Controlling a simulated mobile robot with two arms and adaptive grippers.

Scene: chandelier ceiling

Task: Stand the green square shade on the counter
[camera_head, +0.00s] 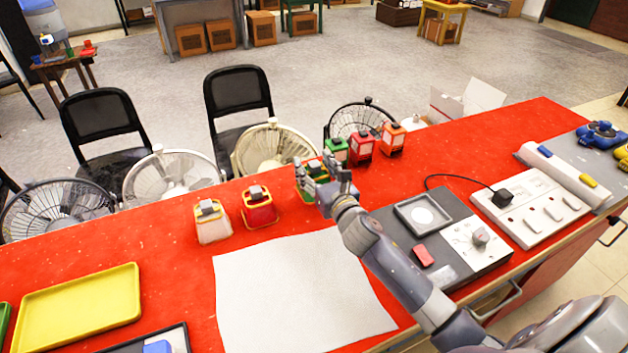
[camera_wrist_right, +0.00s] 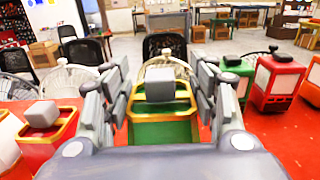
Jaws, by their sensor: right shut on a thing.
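The green square shade (camera_head: 314,172) has yellow edging and a grey knob on top. My right gripper (camera_head: 326,180) is shut on it over the red counter (camera_head: 450,140), and its fingers partly hide it in the head view. In the right wrist view the shade (camera_wrist_right: 163,130) sits between the two fingers of my right gripper (camera_wrist_right: 162,95), its grey block towards the camera. I cannot tell whether its base touches the counter. My left gripper is not in view.
A white-and-yellow lantern (camera_head: 212,222) and a red lantern (camera_head: 259,207) stand to the left. Green (camera_head: 337,150), red (camera_head: 361,148) and orange (camera_head: 392,140) lanterns stand to the right. A white sheet (camera_head: 300,295) and a grey panel (camera_head: 440,235) lie nearer.

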